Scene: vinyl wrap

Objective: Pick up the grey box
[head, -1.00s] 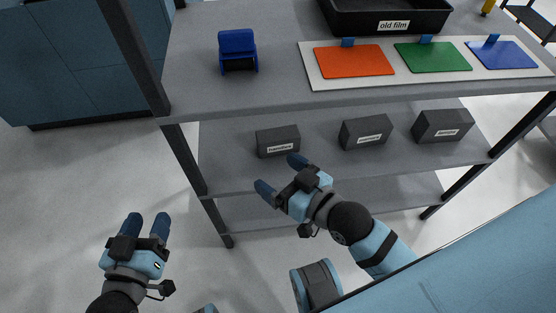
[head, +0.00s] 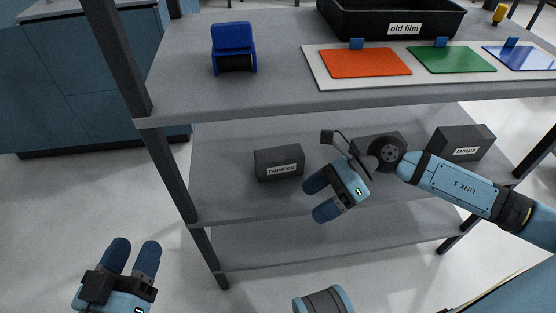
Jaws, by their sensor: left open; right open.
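Three dark grey boxes stand in a row on the middle shelf. The left grey box (head: 278,164), labelled "handles", is fully visible. The middle grey box (head: 372,142) is mostly hidden behind my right wrist. The right grey box (head: 464,143) is labelled "lamps". My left gripper (head: 134,254) is open and empty at the lower left, in front of the shelving and far from the boxes.
The top shelf (head: 280,95) overhangs the boxes. It carries a blue holder (head: 233,47), an "old film" tray (head: 395,18) and orange (head: 365,62), green (head: 452,59) and blue (head: 521,57) sheets. A dark post (head: 170,170) stands left of the boxes. The lower shelf (head: 300,244) looks clear.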

